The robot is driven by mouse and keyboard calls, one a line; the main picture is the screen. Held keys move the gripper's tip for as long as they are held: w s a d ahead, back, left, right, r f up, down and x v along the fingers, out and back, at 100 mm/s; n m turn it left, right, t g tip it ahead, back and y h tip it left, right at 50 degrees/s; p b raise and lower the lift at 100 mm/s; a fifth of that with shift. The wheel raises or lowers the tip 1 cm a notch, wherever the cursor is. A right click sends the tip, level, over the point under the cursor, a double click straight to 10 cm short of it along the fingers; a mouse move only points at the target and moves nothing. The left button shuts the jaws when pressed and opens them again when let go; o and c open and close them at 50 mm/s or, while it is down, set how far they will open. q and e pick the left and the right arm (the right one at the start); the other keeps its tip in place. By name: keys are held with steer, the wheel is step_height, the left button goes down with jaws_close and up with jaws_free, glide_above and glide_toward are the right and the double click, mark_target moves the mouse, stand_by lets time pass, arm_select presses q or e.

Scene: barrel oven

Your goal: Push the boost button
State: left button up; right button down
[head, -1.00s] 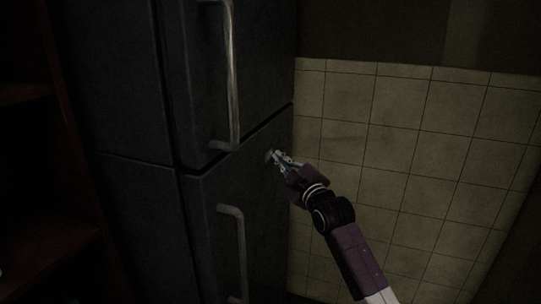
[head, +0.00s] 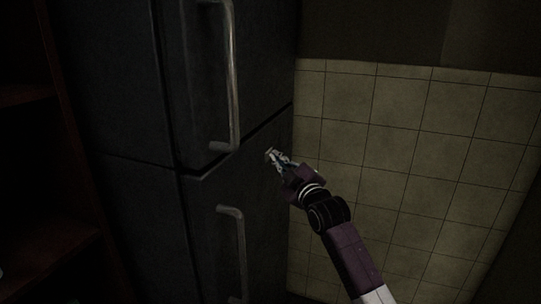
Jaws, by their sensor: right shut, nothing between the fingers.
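My right gripper (head: 270,153) is shut and empty. It is at the lower front of the dark fridge-like cabinet (head: 160,90), just below the seam between its upper and lower doors and to the right of the handles. Its tips are at or very near the lower door's surface; I cannot tell if they touch. No boost button can be made out; the spot at the fingertips is dark and partly covered by the gripper. My left gripper is not in view.
The upper door has a long vertical handle (head: 233,75), and the lower door has another handle (head: 241,255). A tiled wall (head: 400,150) stands behind on the right. Dark brown shelves (head: 40,180) are at the left edge.

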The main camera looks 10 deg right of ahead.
steer(key=shift+d, duration=0.1)
stand_by(0.5)
steer(key=shift+s+d+p, duration=0.3)
steer(key=shift+d, duration=0.1)
steer(key=s+d+p, duration=0.1)
steer(key=d, duration=0.1)
steer(key=s+d, duration=0.2)
steer(key=shift+s+d+p, duration=0.2)
steer(key=shift+d+p, duration=0.15)
steer(key=shift+d, duration=0.05)
